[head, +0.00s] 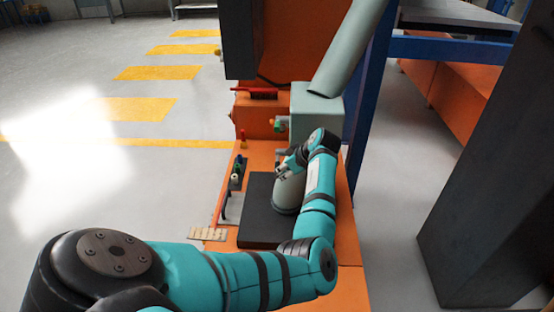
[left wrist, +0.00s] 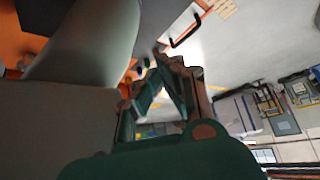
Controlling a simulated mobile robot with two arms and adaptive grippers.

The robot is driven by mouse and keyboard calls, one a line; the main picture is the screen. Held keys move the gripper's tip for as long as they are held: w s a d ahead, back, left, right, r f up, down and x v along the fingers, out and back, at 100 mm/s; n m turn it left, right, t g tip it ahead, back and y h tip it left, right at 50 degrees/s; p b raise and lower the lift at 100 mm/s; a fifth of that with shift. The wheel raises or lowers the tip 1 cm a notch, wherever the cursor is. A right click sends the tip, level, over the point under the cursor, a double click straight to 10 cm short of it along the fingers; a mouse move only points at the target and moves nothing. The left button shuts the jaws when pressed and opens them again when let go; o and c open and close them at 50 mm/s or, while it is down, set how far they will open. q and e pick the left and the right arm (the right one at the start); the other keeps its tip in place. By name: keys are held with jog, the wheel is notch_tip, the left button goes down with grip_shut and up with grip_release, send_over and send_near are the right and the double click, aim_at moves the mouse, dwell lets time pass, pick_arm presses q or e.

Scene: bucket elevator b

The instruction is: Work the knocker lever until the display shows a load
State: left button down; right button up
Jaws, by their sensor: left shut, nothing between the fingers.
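My left gripper (head: 283,167) is shut and empty, beside the upper part of a grey-green rounded vessel (head: 289,192) and just below the grey-green chute box (head: 316,112). In the left wrist view its fingers (left wrist: 163,58) come together, with a large grey surface filling the left side. A small green and yellow fitting (head: 280,125) sits on the left face of the chute box, above the gripper. I cannot make out which part is the knocker lever, and no readable display shows. My arm hides part of the vessel. My right gripper is not in view.
The vessel stands on a black plate (head: 258,222) on the orange base. Small coloured knobs (head: 237,170) line its left edge; a red brush-like object (head: 256,93) lies behind. A blue post (head: 367,90) and dark column (head: 490,160) stand right. Floor at left is clear.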

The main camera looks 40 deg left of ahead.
pick_arm(q)
jog(key=shift+d+r, duration=0.15)
jog(key=shift+d, duration=0.4)
jog(key=shift+d+r, duration=0.15)
jog(key=shift+d, duration=0.35)
jog(key=v, duration=0.7)
jog(key=shift+d+r, duration=0.2)
jog(key=shift+w, duration=0.1)
